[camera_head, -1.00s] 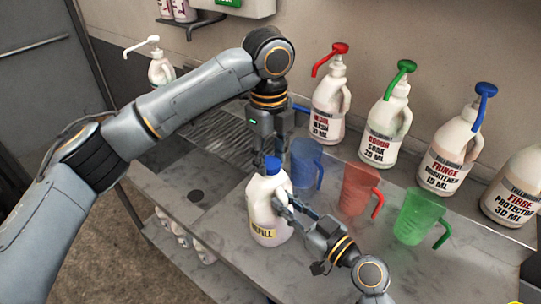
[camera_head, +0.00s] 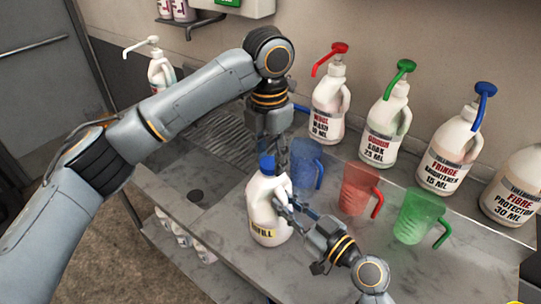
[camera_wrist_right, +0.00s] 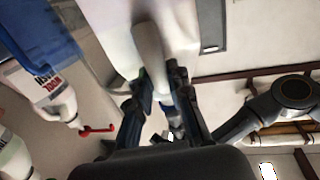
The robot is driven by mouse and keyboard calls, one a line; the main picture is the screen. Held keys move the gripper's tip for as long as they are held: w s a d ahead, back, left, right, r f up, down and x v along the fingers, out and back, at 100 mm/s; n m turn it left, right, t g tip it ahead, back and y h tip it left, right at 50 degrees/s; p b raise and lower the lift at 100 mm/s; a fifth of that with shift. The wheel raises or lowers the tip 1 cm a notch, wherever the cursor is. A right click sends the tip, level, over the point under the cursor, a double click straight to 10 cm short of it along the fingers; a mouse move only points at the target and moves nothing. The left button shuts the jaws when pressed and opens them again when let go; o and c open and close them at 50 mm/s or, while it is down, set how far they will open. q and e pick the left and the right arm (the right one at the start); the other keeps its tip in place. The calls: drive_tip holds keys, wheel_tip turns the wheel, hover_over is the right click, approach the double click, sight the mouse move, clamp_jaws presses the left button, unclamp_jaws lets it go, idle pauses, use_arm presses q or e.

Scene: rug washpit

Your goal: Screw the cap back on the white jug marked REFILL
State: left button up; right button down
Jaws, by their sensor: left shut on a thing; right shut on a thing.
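The white REFILL jug (camera_head: 262,222) stands upright on the grey bench in the head view. Its blue cap (camera_head: 266,164) is at the jug's mouth; I cannot tell how far it is threaded. My left gripper (camera_head: 275,162) points down from above and is shut on the cap, partly covering it. My right gripper (camera_head: 284,204) is shut on the jug's handle from the right. In the right wrist view, the right fingers (camera_wrist_right: 159,88) close around the white handle (camera_wrist_right: 150,52), with the jug body behind it.
Blue (camera_head: 306,166), red (camera_head: 358,192) and green (camera_head: 415,216) measuring jugs stand close on the right. Several pump bottles, such as the red-pump one (camera_head: 327,110), line the wall. A drain hole (camera_head: 196,196) lies left of the jug.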

use_arm(q)
drive_tip(key=shift+d, duration=0.1)
drive_tip(key=o, duration=0.7)
drive_tip(key=shift+r, duration=0.1)
drive_tip(key=shift+r, duration=2.15)
drive_tip(key=shift+c, duration=0.4)
